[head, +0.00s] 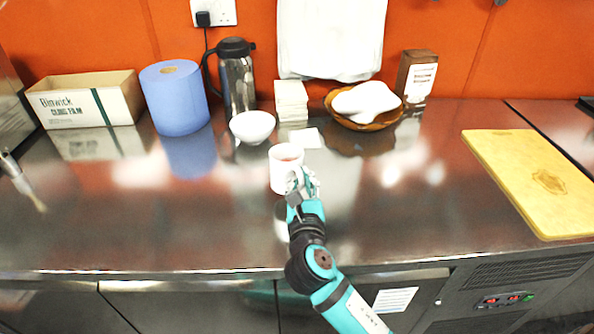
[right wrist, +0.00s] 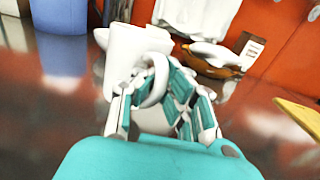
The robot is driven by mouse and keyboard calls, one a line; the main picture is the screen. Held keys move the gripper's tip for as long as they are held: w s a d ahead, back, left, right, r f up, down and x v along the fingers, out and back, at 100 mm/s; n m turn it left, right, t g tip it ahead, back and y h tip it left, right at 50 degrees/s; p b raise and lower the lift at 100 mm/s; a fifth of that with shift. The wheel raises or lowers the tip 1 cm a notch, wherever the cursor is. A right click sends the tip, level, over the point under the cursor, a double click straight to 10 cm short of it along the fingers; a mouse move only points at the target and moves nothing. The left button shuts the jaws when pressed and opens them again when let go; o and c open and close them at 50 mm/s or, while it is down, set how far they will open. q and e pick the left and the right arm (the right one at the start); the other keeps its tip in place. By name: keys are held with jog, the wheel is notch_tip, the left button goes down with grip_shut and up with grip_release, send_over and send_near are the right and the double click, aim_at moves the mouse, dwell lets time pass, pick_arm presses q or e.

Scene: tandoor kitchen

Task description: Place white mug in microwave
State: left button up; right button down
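The white mug (head: 285,165) is upright over the middle of the steel counter, with reddish-brown colour inside its rim. My right gripper (head: 302,182) is at its near right side. In the right wrist view the mug (right wrist: 125,50) is straight ahead, and its handle loop lies between the converging fingers of my right gripper (right wrist: 157,82), which look shut on it. A dark gap between the mug's base and its reflection suggests it is slightly raised. My left gripper is not in view. No microwave can be made out.
A white bowl (head: 252,126) is just behind the mug. Behind are a steel flask (head: 237,85), blue roll (head: 174,98), cardboard box (head: 88,100), napkin stack (head: 291,100), wooden bowl (head: 362,123) and brown carton (head: 416,80). A cutting board (head: 530,170) lies right. The counter's front is clear.

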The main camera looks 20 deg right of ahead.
jog(key=shift+s+a+r, duration=0.1)
jog(key=shift+s+r, duration=0.05)
jog(key=shift+s, duration=0.9)
jog(key=shift+s+a+r, duration=0.1)
jog(key=shift+s+r, duration=0.05)
jog(key=shift+s, duration=0.85)
jog(key=shift+s, duration=0.1)
